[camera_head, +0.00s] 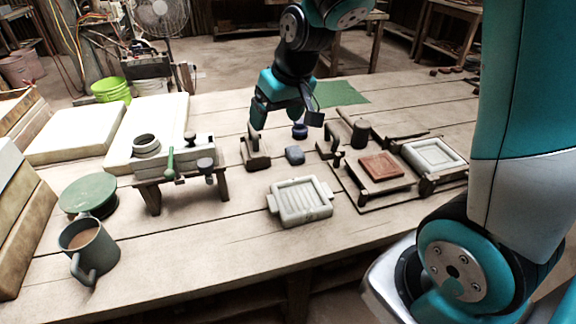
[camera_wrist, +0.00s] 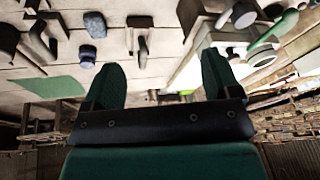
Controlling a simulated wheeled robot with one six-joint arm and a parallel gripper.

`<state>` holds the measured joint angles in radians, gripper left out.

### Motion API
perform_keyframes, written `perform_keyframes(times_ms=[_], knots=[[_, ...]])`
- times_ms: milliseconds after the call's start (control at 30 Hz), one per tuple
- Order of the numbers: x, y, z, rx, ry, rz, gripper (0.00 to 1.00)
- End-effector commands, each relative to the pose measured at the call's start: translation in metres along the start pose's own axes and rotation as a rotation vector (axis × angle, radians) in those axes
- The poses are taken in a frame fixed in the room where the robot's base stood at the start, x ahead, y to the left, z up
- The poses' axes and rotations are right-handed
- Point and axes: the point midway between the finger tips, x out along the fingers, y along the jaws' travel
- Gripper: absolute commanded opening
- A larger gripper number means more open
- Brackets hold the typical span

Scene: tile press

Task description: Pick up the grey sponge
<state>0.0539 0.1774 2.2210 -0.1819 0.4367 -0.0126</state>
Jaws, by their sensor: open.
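The grey sponge (camera_head: 294,154) is a small blue-grey block lying on the wooden table, below and slightly right of my gripper in the head view. In the wrist view, which looks upside down, the sponge (camera_wrist: 95,24) lies near the top, left of the space between the fingers. My gripper (camera_head: 285,120) is open and empty, its fingers wide apart above the table. In the wrist view my gripper (camera_wrist: 160,64) has nothing between its fingertips except a view of the table beyond. The sponge is fully visible and apart from the fingers.
A dark blue round object (camera_head: 300,131) sits behind the sponge. A small wooden stand (camera_head: 256,160) is to its left, dark upright parts (camera_head: 328,147) to its right. A pale ribbed tray (camera_head: 301,202) lies in front. A mug (camera_head: 88,250) stands front left, where table is clearer.

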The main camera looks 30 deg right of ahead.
Motion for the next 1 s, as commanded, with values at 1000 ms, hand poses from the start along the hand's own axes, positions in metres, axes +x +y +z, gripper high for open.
perform_keyframes(times_ms=[1000], knots=[[0.205,0.171,-0.05,0.229,0.095,0.222,0.83]])
